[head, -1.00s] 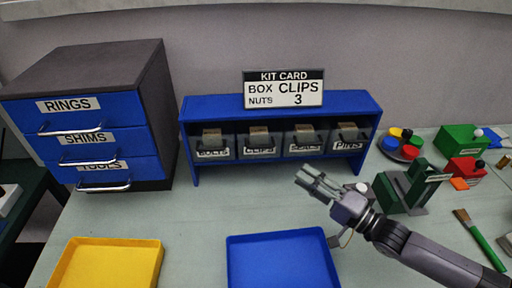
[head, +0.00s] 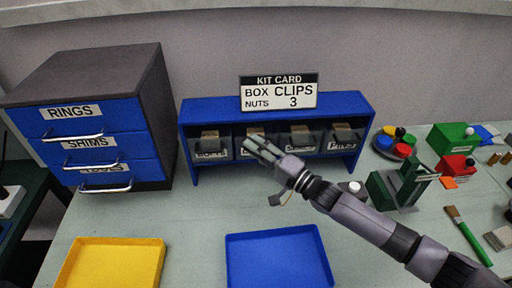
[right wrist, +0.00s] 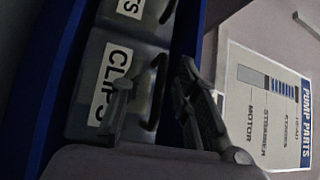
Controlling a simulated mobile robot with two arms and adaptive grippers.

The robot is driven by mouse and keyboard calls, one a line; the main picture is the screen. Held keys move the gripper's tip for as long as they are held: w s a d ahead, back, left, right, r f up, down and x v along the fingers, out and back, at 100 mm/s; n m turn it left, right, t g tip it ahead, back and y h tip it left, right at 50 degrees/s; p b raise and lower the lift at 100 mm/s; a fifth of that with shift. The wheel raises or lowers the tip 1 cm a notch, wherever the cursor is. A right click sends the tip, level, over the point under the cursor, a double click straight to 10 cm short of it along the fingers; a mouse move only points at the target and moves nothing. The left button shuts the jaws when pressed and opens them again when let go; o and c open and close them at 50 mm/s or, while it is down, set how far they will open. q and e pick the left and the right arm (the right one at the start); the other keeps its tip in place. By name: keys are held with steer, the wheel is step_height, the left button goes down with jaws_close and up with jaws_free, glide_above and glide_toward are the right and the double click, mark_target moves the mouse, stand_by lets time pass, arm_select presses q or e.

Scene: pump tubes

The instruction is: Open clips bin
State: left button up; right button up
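The clips bin (right wrist: 88,75), a dark grey box with a white CLIPS label and a handle along its front, fills the left middle of the right wrist view. It sits in the blue rack (head: 275,104). In the head view my right gripper (head: 256,146) is in front of this bin and covers much of its front. In the wrist view the right gripper's two fingers (right wrist: 158,95) are apart, with the handle (right wrist: 156,88) showing between them. I cannot tell whether they touch it. The bin looks closed. My left gripper is not in view.
A kit card (head: 279,93) stands on the rack. Other bins flank the clips bin. A drawer cabinet (head: 97,115) stands left. Yellow (head: 112,241) and blue (head: 275,232) trays lie in front. A green fixture (head: 400,188) stands right, near my right arm.

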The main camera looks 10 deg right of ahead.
steer(key=shift+c, duration=0.2)
jaws_close()
stand_by(0.6)
